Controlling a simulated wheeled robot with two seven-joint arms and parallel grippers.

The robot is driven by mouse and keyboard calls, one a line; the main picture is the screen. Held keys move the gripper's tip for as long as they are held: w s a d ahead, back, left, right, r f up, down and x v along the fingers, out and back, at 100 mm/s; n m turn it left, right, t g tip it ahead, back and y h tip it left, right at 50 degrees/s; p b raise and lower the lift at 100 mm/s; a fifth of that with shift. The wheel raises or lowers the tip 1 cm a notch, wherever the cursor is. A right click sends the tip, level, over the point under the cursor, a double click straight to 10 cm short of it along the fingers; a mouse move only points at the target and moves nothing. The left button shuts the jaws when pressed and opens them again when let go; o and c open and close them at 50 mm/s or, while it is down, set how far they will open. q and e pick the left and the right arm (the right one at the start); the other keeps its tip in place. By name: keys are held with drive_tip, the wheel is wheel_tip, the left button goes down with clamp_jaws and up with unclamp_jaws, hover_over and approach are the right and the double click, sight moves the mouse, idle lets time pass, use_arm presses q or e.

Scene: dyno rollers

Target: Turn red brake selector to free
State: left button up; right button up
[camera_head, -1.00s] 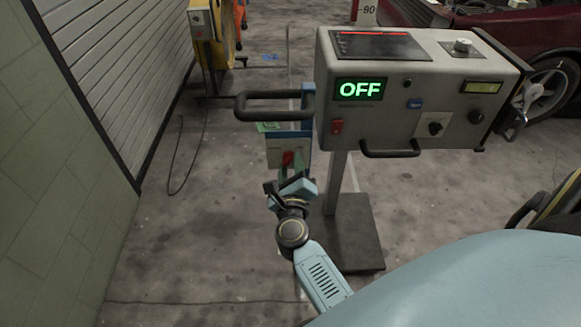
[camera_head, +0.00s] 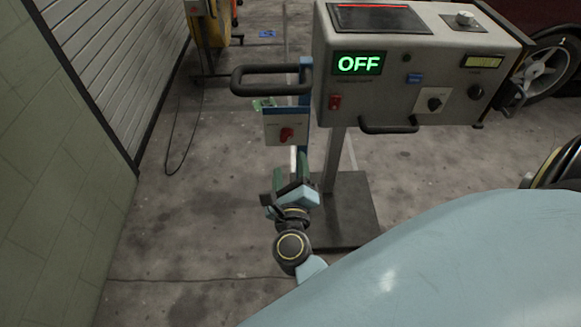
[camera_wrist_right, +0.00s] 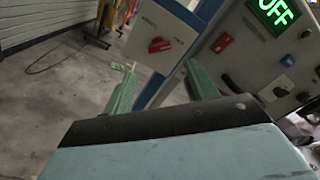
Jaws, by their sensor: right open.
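The red brake selector (camera_head: 287,134) is a small red knob on the front of a pale box (camera_head: 272,125) fixed to a blue post. In the right wrist view the red knob (camera_wrist_right: 159,45) is in plain sight on the box, with small labels too blurred to read. Its exact setting cannot be told. My right gripper (camera_head: 290,172) is below and in front of the box. Its green fingers are spread, empty and apart from the knob; in the wrist view the open fingertips (camera_wrist_right: 160,70) sit just below it. My left gripper is out of view.
A grey console (camera_head: 440,60) with a lit OFF display (camera_head: 358,64) stands to the right on a dark base plate (camera_head: 350,225). A black handle bar (camera_head: 270,80) juts out above the selector box. A small green tag (camera_head: 264,103) is at the box's top.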

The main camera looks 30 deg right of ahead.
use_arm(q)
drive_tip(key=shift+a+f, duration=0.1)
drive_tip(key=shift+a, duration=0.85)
use_arm(e)
drive_tip(key=v, duration=0.5)
drive_tip(key=shift+s+a, duration=0.1)
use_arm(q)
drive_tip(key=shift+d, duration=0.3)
